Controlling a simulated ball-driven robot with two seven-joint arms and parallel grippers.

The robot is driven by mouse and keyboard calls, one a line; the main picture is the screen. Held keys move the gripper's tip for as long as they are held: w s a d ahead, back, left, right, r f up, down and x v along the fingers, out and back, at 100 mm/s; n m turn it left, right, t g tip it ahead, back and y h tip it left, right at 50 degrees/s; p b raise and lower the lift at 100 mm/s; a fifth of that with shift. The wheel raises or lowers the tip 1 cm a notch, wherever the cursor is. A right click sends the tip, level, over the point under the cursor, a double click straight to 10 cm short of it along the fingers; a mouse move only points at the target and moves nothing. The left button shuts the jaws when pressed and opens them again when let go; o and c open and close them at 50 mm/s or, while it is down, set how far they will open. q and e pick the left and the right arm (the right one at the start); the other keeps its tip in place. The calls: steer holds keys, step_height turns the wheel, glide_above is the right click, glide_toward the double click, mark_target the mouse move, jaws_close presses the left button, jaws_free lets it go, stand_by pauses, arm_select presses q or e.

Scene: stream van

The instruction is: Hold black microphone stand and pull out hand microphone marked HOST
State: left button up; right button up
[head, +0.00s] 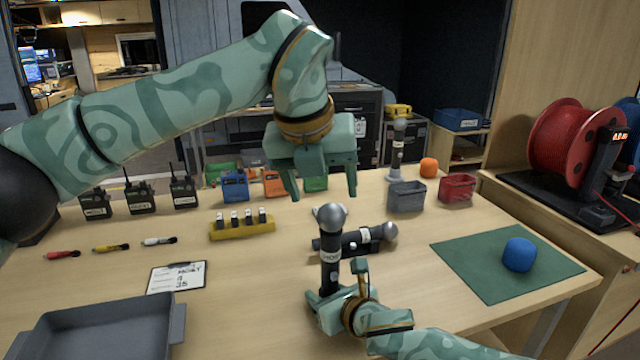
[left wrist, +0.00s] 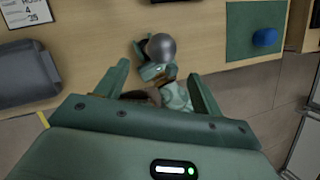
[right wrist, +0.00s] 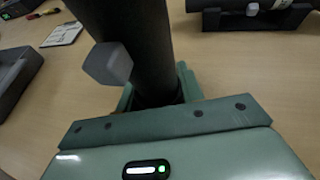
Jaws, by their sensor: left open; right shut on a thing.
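The hand microphone (head: 330,222) with a grey ball head and a white label band stands upright; its small lettering looks like HOST. Its lower end meets the black microphone stand (head: 329,286); the joint is hard to make out. My right gripper (head: 338,300) is shut on the dark upright cylinder of the stand, which also fills the right wrist view (right wrist: 148,45) with a grey knob on its side. My left gripper (head: 322,192) is open and empty above the microphone head. In the left wrist view the microphone head (left wrist: 160,47) shows just beyond the open fingertips (left wrist: 157,70).
Another microphone (head: 362,239) lies in a black cradle close behind. A third microphone (head: 398,140) stands at the back. A grey tray (head: 100,335) and a yellow rack (head: 242,230) are at left.

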mark_target(331, 231)
arm_select(q)
steer(key=w+f+m, duration=0.1)
steer(key=f, duration=0.2)
steer(key=w+d+f+m, duration=0.1)
steer(key=f, duration=0.3)
steer(key=w+f+m, duration=0.1)
steer(key=w+f, duration=0.1)
steer(key=f, duration=0.2)
steer(key=shift+w+d+f+m, duration=0.1)
steer(key=shift+d+m, duration=0.15)
steer(key=shift+m, duration=0.15)
steer(key=shift+c, duration=0.3)
steer(key=c, duration=1.1)
